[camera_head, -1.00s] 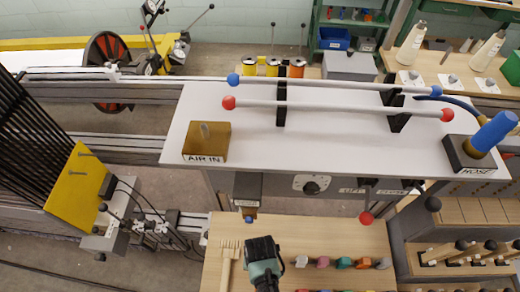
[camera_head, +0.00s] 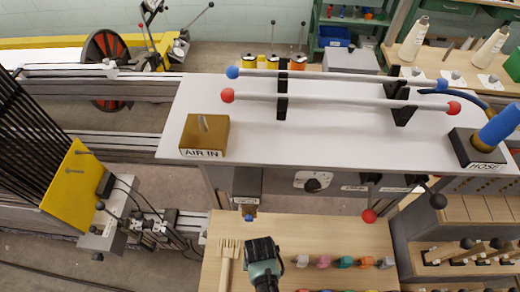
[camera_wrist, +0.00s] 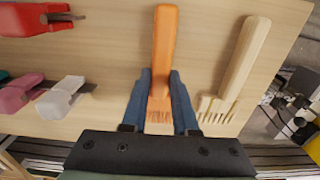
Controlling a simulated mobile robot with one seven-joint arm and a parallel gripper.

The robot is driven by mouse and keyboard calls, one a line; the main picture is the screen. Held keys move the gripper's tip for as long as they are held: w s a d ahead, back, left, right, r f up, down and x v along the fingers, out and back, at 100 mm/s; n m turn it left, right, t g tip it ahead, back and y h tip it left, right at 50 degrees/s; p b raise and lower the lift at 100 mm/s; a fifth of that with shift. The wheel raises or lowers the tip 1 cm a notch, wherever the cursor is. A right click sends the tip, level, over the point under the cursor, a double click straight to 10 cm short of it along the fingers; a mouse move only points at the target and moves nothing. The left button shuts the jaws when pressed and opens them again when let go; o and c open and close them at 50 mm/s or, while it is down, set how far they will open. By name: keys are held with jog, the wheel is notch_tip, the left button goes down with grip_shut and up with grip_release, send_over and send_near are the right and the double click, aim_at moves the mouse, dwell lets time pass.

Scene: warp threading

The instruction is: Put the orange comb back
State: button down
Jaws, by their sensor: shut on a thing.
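The orange comb (camera_wrist: 163,45) is in the wrist view, handle pointing up the picture and teeth between my fingers. My gripper (camera_wrist: 160,82) is shut on it, with one blue-grey finger on each side. In the head view my gripper (camera_head: 264,262) is over the wooden bench top, and the comb is hidden behind it. A pale wooden comb (camera_wrist: 245,60) lies to the right of the orange one in the wrist view; it shows left of my gripper in the head view (camera_head: 227,262). Whether the orange comb touches the bench top cannot be told.
Several small coloured tools (camera_head: 324,262) lie in a row right of my gripper; red, pink and white ones (camera_wrist: 60,98) show in the wrist view. A white machine table (camera_head: 300,135) with rods stands behind the wooden bench top (camera_head: 330,235). A lever with a red knob (camera_head: 369,215) hangs in front.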

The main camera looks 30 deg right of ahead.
jog(key=shift+f, duration=0.2)
jog(key=shift+c, duration=1)
grip_release()
jog(key=r+p, duration=0.3)
jog(key=s+a+r+p, duration=0.1)
jog(key=r+p, duration=0.2)
jog(key=p, duration=0.1)
jog(key=s+r+p, duration=0.1)
jog(key=r+p, duration=0.2)
jog(key=shift+s+a, duration=0.25)
jog(key=shift+a, duration=0.1)
